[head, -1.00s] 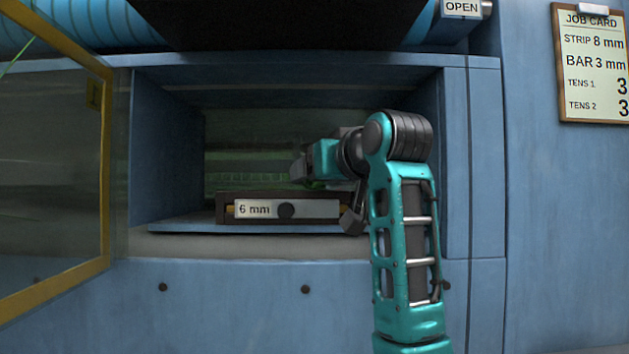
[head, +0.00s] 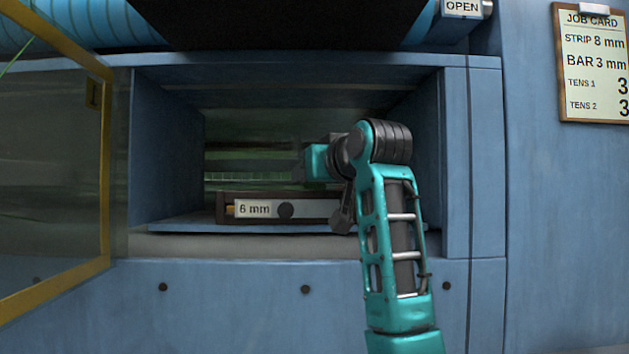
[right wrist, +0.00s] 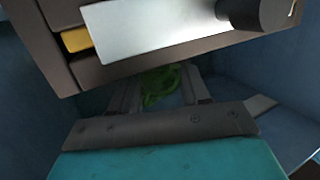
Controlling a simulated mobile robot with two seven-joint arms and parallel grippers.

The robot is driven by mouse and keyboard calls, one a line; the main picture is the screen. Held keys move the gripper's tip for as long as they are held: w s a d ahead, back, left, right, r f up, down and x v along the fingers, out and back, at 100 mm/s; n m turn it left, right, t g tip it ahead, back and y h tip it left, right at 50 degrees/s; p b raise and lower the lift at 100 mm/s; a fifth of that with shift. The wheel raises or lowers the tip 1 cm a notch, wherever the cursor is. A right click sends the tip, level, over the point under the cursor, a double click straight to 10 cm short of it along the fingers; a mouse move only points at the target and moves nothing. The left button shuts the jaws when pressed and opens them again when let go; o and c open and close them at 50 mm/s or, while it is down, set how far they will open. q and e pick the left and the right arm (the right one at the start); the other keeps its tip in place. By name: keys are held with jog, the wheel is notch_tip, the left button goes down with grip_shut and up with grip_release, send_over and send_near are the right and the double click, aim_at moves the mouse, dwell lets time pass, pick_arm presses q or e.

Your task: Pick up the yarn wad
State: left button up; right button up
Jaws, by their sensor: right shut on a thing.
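The green yarn wad (right wrist: 160,84) shows in the right wrist view between the two fingers of my right gripper (right wrist: 161,92). The gripper is shut on it. Its upper part is hidden by the dark-framed box above it in that view. In the head view my right gripper (head: 304,166) reaches into the blue recess, above and behind the box marked 6 mm. I cannot make out the wad there. My left gripper is not in view.
The 6 mm box (head: 325,209), with a dark round knob, stands at the front of the recess, close to my right wrist; it fills the top of the right wrist view (right wrist: 150,30). The recess side walls (head: 165,150) are near. A yellow-framed door (head: 106,170) stands open at left.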

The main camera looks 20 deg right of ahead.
jog(key=shift+c, duration=1.2)
jog(key=shift+r, duration=0.1)
